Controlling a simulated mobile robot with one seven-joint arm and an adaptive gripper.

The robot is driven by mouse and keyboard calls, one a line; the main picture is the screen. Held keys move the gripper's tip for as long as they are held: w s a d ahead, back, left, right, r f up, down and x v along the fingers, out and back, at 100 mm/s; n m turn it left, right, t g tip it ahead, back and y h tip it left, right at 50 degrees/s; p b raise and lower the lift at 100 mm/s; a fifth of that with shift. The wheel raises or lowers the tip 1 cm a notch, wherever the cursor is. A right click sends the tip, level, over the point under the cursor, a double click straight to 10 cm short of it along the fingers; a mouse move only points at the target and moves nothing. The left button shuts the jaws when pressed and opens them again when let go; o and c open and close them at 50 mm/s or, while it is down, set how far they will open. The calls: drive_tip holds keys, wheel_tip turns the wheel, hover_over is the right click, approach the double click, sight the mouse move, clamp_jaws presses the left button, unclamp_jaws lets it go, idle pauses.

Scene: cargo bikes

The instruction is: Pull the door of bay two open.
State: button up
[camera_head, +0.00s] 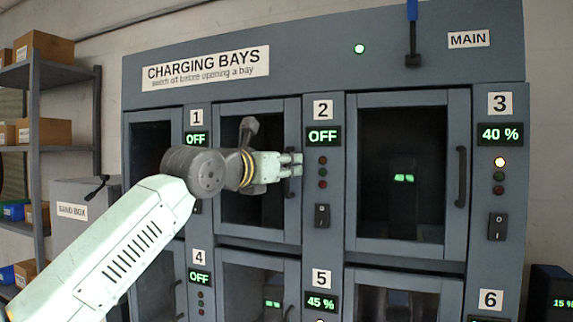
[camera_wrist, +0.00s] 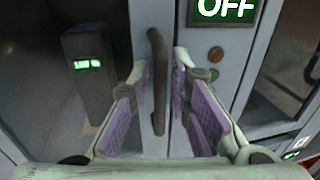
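The door of bay two (camera_head: 253,222) is a grey-framed glass door left of the panel with label 2 (camera_head: 323,110); it looks shut. Its dark vertical handle (camera_wrist: 157,80) is on its right edge. In the head view my gripper (camera_head: 291,165) covers part of that handle. In the wrist view my gripper (camera_wrist: 168,95) is open, its purple-padded fingers on either side of the handle, with gaps showing on both sides. The bay two display (camera_head: 323,136) reads OFF. A battery with green lights (camera_wrist: 88,80) shows behind the glass.
The bay two switch (camera_head: 322,216) is just right of the door. The bay three door (camera_head: 401,175) is shut, and its display (camera_head: 502,134) reads 40 %. A blue-handled MAIN lever (camera_head: 412,40) is above. Shelves with boxes (camera_head: 45,130) stand at the left.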

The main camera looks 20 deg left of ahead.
drive_tip(key=shift+c, duration=0.5)
clamp_jaws()
